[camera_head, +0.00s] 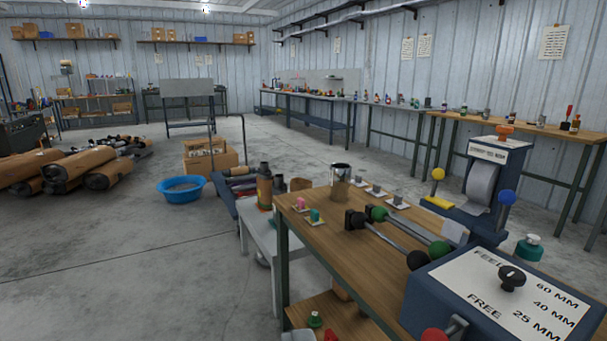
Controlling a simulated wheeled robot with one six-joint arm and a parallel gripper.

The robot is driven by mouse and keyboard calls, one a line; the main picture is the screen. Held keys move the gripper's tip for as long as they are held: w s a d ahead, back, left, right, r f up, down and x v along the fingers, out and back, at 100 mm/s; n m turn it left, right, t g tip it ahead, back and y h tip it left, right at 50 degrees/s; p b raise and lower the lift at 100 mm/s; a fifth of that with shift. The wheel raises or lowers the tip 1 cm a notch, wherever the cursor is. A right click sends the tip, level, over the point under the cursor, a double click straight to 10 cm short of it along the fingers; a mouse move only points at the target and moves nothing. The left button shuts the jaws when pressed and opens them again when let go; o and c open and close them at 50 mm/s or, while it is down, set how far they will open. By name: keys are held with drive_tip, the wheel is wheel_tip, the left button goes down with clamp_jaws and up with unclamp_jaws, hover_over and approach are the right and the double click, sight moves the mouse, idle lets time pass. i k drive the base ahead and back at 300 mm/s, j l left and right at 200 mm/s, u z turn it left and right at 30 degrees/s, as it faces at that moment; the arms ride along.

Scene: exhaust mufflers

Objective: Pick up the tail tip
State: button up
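A short, shiny metal tube (340,184), which looks like the tail tip, stands upright near the back left part of the wooden bench top (350,262). Its dark open top faces up. Nothing is seen touching it from above. My gripper does not show in this view, so its opening and any hold are hidden.
Rods with black and green knobs (437,251) lie right of the tube. A blue control box (500,295) fills the lower right. Small tagged parts sit around the tube. A grey table (263,238) adjoins the bench. Open floor (130,250) lies left, with a blue basin (182,192).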

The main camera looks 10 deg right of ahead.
sight(340, 173)
drive_tip(key=i+j, duration=0.25)
drive_tip(key=i, duration=0.2)
drive_tip(key=i+j, duration=0.55)
drive_tip(key=i, duration=0.3)
drive_tip(key=i+l, duration=0.7)
drive_tip(key=z, duration=0.05)
